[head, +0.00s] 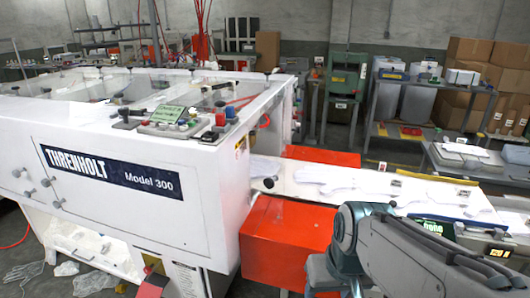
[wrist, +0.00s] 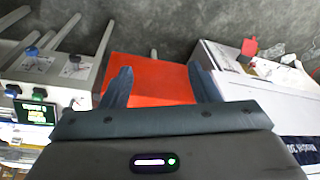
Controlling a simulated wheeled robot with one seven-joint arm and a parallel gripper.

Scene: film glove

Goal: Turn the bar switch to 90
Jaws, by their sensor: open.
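My gripper (wrist: 160,74) shows in the wrist view with its two dark fingers spread wide and nothing between them. A control panel (wrist: 48,75) lies left of the fingers, apart from them. It carries a blue knob (wrist: 32,52) and a dark knob (wrist: 75,60) on pale plates with markings too small to read. I cannot tell for sure which one is the bar switch, or its angle. In the head view my arm crosses the lower right and my gripper does not show. A lit green display (head: 434,227) shows behind the arm.
A red-orange box (wrist: 148,80) lies beyond my fingers; it also shows in the head view (head: 285,240) against the white Threnholt machine (head: 130,190). A white conveyor bed (head: 350,185) carries flat glove shapes. Grey floor is open behind the box.

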